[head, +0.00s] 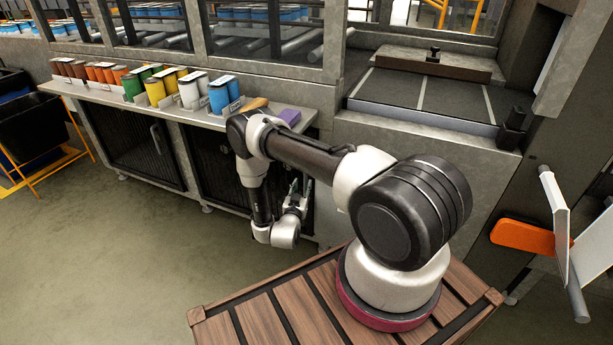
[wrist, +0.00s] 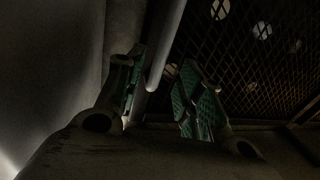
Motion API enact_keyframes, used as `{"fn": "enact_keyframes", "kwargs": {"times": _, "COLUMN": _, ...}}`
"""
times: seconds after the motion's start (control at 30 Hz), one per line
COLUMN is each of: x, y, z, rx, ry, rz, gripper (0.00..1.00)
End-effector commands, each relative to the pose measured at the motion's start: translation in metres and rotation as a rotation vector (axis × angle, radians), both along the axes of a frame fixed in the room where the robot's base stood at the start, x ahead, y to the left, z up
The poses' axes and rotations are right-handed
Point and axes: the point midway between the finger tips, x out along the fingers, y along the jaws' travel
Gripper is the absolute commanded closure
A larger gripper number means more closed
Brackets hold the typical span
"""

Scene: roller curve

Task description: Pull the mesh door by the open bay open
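The mesh door (head: 216,160) near my gripper is a dark panel in the cabinet under the counter, largely hidden by my arm. It looks closed in the head view. My gripper (head: 294,197) is low in front of its right side. In the wrist view, dark diamond mesh (wrist: 265,60) fills the right. A pale upright bar, apparently the door handle (wrist: 167,45), comes down between the green-padded fingers of my gripper (wrist: 162,92). The fingers are apart, with the bar nearer the left one. I cannot tell whether either finger touches it.
Another mesh door (head: 125,140) with a vertical handle is to the left. The counter (head: 190,114) above holds coloured cans, a purple block (head: 290,117) and a tan item. A grey housing is at the right, with an orange paddle (head: 522,236). Floor (head: 120,240) at left is clear.

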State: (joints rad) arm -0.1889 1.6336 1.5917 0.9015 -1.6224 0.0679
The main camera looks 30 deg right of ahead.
Motion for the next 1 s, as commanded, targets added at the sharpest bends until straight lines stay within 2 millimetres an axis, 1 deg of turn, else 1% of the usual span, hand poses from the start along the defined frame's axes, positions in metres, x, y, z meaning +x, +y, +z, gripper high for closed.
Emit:
{"fn": "enact_keyframes", "kwargs": {"times": 0.03, "x": 0.006, "y": -0.007, "z": 0.001, "rx": 0.000, "ry": -0.003, "rz": -0.005, "gripper": 0.63}}
{"fn": "enact_keyframes", "kwargs": {"times": 0.2, "x": 0.028, "y": -0.026, "z": 0.001, "rx": -0.001, "ry": -0.002, "rz": -0.004, "gripper": 0.63}}
{"fn": "enact_keyframes", "kwargs": {"times": 0.33, "x": 0.041, "y": -0.037, "z": 0.000, "rx": 0.000, "ry": -0.001, "rz": -0.003, "gripper": 0.63}}
{"fn": "enact_keyframes", "kwargs": {"times": 0.5, "x": 0.048, "y": -0.042, "z": 0.000, "rx": -0.001, "ry": -0.001, "rz": -0.001, "gripper": 0.63}}
{"fn": "enact_keyframes", "kwargs": {"times": 0.7, "x": 0.049, "y": -0.043, "z": 0.000, "rx": -0.001, "ry": 0.000, "rz": -0.001, "gripper": 0.63}}
{"fn": "enact_keyframes", "kwargs": {"times": 0.73, "x": 0.049, "y": -0.043, "z": 0.000, "rx": -0.001, "ry": 0.000, "rz": -0.001, "gripper": 0.65}}
{"fn": "enact_keyframes", "kwargs": {"times": 0.87, "x": 0.049, "y": -0.042, "z": 0.000, "rx": -0.001, "ry": 0.000, "rz": -0.001, "gripper": 0.88}}
{"fn": "enact_keyframes", "kwargs": {"times": 0.9, "x": 0.049, "y": -0.042, "z": 0.000, "rx": -0.001, "ry": 0.001, "rz": -0.001, "gripper": 0.96}}
{"fn": "enact_keyframes", "kwargs": {"times": 0.93, "x": 0.049, "y": -0.042, "z": 0.000, "rx": -0.001, "ry": 0.001, "rz": -0.001, "gripper": 1.00}}
{"fn": "enact_keyframes", "kwargs": {"times": 1.0, "x": 0.048, "y": -0.043, "z": 0.000, "rx": -0.001, "ry": 0.001, "rz": -0.001, "gripper": 1.00}}
